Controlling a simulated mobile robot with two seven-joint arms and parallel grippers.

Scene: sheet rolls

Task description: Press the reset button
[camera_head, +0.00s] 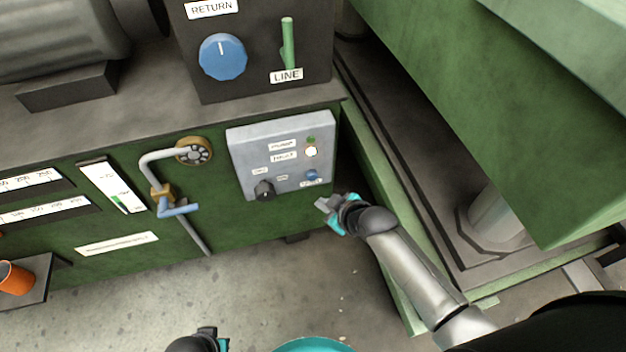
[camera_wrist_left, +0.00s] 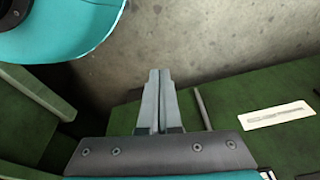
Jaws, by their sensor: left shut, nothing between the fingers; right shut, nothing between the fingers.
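A grey control panel (camera_head: 243,150) is fixed on the green machine front. A small blue button (camera_head: 312,176) sits at its lower right, with a label just below it that is too small to read. My right gripper (camera_head: 321,204) is shut and empty, just below and right of the blue button, apart from it in the picture. My left gripper (camera_wrist_left: 158,85) is shut and empty in the left wrist view, over the floor by the machine front. In the head view only part of my left arm shows at the bottom edge.
The panel also has a black knob (camera_head: 264,190), a lit white lamp (camera_head: 311,151) and a green lamp (camera_head: 310,139). A bent pipe with a blue-handled valve (camera_head: 178,208) sticks out left of it. A large green machine part (camera_head: 480,110) overhangs at right. An orange cup (camera_head: 15,278) stands far left.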

